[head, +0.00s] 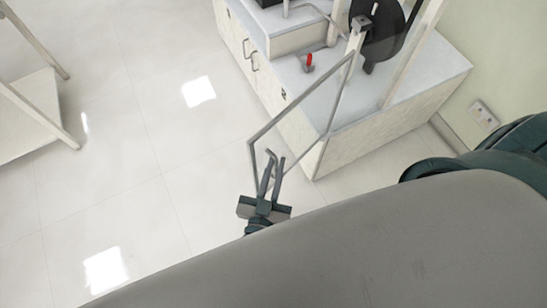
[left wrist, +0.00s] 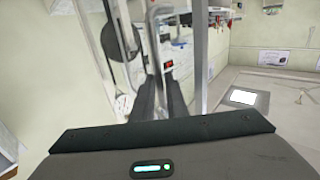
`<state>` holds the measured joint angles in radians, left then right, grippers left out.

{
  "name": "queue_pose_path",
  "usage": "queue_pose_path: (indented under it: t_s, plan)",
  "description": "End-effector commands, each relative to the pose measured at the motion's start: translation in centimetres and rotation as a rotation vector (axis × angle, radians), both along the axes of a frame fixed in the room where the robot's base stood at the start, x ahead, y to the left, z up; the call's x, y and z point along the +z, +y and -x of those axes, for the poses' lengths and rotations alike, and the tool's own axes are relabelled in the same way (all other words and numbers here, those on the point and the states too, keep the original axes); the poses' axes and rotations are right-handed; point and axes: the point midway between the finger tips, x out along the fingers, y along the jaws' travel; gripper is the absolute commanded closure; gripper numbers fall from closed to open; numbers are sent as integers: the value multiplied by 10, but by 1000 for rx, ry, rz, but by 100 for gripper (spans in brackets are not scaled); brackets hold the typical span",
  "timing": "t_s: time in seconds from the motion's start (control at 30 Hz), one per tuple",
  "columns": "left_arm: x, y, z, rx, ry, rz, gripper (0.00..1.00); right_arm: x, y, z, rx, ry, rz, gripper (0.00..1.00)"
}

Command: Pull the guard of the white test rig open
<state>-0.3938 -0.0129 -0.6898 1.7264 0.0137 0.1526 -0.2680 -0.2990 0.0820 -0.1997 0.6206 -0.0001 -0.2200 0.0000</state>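The white test rig (head: 365,125) stands at the upper right of the head view. Its guard (head: 292,104), a grey metal frame, stands swung out from the rig over the floor, at an angle to it. My left gripper (head: 273,164) is at the frame's outer lower corner. Its two dark fingers lie close together around the guard's bent handle (head: 270,154). In the left wrist view the curved handle (left wrist: 153,38) runs down between the fingers (left wrist: 161,92), which look closed on it; the contact itself is partly hidden. My right gripper is out of view.
A red knob (head: 309,61) and a black disc (head: 378,35) are on the rig. A white rack (head: 30,105) stands at the far left. The tiled floor between the rack and the guard is clear. A wall socket (head: 484,114) is at the right.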

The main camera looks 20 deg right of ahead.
Motion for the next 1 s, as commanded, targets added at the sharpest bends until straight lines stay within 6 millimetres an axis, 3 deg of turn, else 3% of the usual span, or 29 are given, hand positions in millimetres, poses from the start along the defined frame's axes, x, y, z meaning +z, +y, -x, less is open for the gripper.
queue_pose_path:
  t_s: [0.57, 0.77, 1.0]
  plan:
    - [-3, 5, 5, 1, 4, -3, 72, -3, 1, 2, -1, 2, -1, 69]
    - [-5, 17, 22, 1, 4, -3, 72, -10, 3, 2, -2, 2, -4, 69]
    - [-6, 43, 57, 1, 5, -4, 72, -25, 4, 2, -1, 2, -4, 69]
